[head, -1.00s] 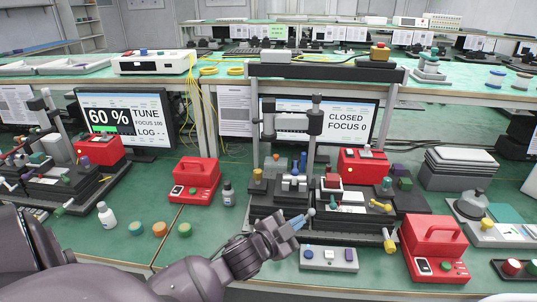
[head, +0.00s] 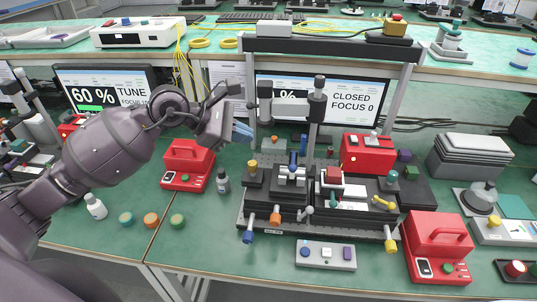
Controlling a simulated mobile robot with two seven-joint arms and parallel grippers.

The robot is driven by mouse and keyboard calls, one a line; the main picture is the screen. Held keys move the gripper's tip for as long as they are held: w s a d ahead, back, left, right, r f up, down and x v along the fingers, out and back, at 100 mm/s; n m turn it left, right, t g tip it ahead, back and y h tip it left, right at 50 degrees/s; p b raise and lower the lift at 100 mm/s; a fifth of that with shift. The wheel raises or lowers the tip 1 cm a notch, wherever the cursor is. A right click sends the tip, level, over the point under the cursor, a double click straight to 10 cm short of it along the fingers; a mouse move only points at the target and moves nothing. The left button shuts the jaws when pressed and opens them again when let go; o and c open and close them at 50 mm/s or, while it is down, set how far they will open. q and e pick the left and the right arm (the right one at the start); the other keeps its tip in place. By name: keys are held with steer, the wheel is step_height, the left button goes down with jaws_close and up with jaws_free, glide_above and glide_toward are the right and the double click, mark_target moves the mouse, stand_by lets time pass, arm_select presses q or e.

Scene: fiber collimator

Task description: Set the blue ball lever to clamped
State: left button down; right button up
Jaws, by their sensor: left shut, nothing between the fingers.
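My left gripper (head: 243,131) has light blue fingertips. It is shut and empty, raised behind and left of the stage assembly, in front of the right monitor's left edge. It touches nothing that I can see. The fiber stage assembly (head: 285,219) stands on a dark base. A small blue upright handle (head: 292,160) shows on its middle block; I cannot tell for sure whether this is the blue ball lever. A grey ball-ended lever (head: 307,211) is at its front. A blue knob (head: 247,237) and an orange knob (head: 275,220) stick out at the front left. My right gripper is not in view.
A button box (head: 326,255) sits in front of the stage. Red cases stand left (head: 188,165), behind (head: 368,155) and right (head: 437,248). A small bottle (head: 223,181) is left of the stage. A post and overhead shelf rise behind it. The right monitor (head: 355,100) reads CLOSED, FOCUS 0.

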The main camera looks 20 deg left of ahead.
arm_select(q)
steer(key=f, duration=0.1)
steer(key=m+p, duration=0.2)
glide_toward(290, 166)
steer(key=shift+g+y, duration=0.4)
steer(key=x, duration=0.6)
steer(key=shift+w+d+r, duration=0.2)
steer(key=shift+w+r, duration=0.05)
steer(key=shift+r, duration=0.15)
steer(key=shift+x, duration=0.75)
steer(key=shift+f, duration=0.1)
steer(key=f+b, duration=0.1)
steer(key=b, duration=0.1)
steer(key=s+f+t+b, duration=0.1)
steer(key=f+b, duration=0.1)
steer(key=shift+s+d+f, duration=0.1)
steer(key=shift+f, duration=0.25)
steer(key=shift+r, duration=0.1)
